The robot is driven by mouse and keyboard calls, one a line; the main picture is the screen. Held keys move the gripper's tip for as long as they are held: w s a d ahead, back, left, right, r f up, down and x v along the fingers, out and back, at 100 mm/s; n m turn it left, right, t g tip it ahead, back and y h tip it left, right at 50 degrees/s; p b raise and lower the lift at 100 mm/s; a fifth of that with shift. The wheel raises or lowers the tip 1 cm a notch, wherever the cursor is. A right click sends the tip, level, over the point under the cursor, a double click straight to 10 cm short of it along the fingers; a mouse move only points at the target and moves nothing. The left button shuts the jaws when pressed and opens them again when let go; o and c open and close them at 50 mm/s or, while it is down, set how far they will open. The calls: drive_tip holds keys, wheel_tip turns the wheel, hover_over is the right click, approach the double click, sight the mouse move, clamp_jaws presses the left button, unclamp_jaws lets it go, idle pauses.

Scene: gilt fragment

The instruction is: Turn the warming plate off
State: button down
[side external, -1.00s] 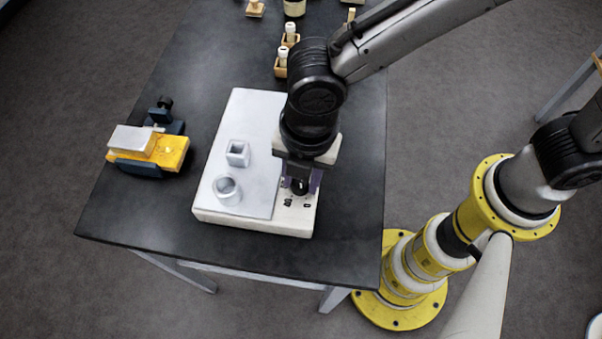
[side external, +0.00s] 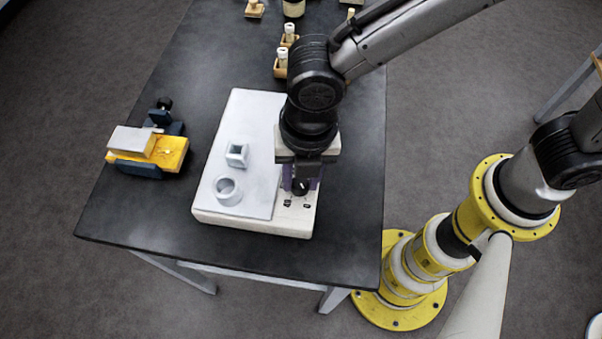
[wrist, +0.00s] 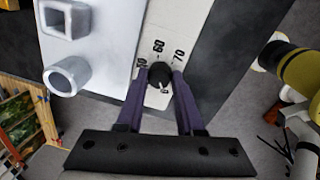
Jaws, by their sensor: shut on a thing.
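The warming plate (side external: 248,125) is a pale box with a flat white top on the black table. Its round black knob (wrist: 160,75) is on the cream control strip, with a small white pointer mark in the wrist view. Printed numbers, including 60 and 70, surround the knob. In the side view, 40 and 0 are readable in front of it. My gripper (side external: 300,185) points down over the strip. Its two purple fingers are shut on the knob, one on each side. Part of the dial's printing is hidden by the fingers.
A square white holder (side external: 237,154) and a round white ring (side external: 227,190) stand on the plate's top. A yellow and blue device (side external: 150,152) is to the left. Small wooden holders with vials (side external: 284,62) are behind. The table's front is clear.

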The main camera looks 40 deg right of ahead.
sight(307, 182)
drive_tip(key=shift+r, duration=0.15)
drive_tip(key=c, duration=0.8)
unclamp_jaws()
drive_tip(key=r, duration=1.3)
drive_tip(key=shift+s+d+r, duration=0.25)
drive_tip(key=shift+d+r, duration=0.1)
